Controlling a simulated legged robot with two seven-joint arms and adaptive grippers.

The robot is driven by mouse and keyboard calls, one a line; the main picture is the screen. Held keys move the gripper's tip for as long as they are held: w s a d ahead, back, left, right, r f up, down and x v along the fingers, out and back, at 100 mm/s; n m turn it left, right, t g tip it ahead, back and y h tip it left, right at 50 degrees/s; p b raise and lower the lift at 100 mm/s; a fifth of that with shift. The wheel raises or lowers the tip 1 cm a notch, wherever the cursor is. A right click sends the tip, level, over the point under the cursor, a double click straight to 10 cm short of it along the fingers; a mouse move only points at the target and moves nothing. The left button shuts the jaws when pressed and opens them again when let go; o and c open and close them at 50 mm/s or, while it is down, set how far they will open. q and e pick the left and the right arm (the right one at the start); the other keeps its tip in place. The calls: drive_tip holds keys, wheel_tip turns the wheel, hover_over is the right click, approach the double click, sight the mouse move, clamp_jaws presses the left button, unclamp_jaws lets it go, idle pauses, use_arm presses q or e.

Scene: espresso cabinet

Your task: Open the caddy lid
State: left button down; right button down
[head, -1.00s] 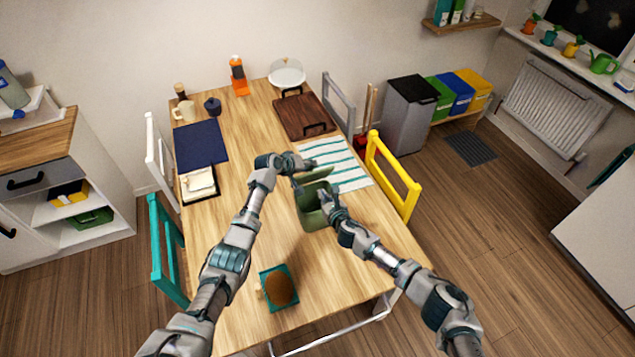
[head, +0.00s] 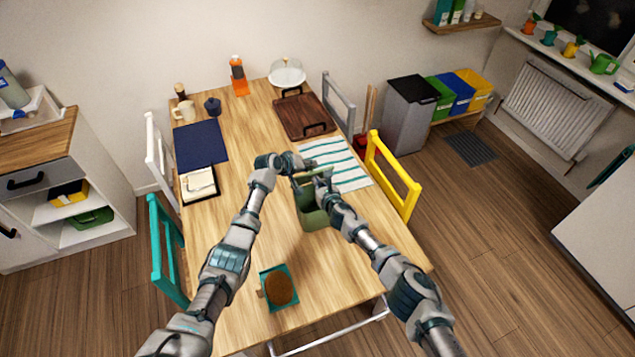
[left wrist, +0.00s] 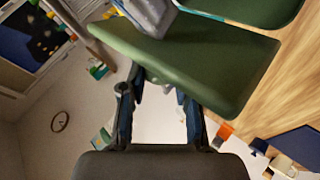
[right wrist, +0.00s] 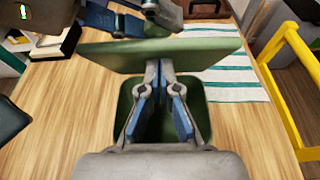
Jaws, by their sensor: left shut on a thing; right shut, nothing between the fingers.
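The green caddy (head: 312,215) stands on the table, and its dark inside shows in the right wrist view (right wrist: 201,105). Its green lid (right wrist: 205,55) is raised and tilted up at the caddy's far side. The lid also fills the upper part of the left wrist view (left wrist: 190,65). My left gripper (head: 303,165) is at the lid from behind and shut on it; the exact contact is partly hidden. My right gripper (right wrist: 160,65) is shut and empty above the caddy opening, with its tips at or very near the lid's near face.
A striped cloth (head: 340,166) lies just beyond the caddy. A brush-like brown item on a teal base (head: 279,288) is at the near table edge. A yellow chair (head: 393,178) stands to the right.

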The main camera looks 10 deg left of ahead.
sight(310, 173)
use_arm(q)
drive_tip(key=shift+f, duration=0.25)
drive_tip(key=shift+d, duration=0.1)
drive_tip(key=shift+s, duration=0.1)
use_arm(e)
drive_tip(key=shift+w+a+r, duration=0.5)
drive_tip(key=shift+w+a, duration=0.15)
drive_tip(key=shift+w, duration=0.1)
use_arm(q)
drive_tip(key=shift+d, duration=0.15)
drive_tip(key=c, duration=0.8)
unclamp_jaws()
drive_tip(key=shift+d, duration=0.1)
drive_tip(key=shift+c, duration=0.2)
use_arm(e)
drive_tip(key=shift+r, duration=0.1)
use_arm(q)
drive_tip(key=shift+a, duration=0.25)
use_arm(e)
drive_tip(key=shift+a, duration=0.1)
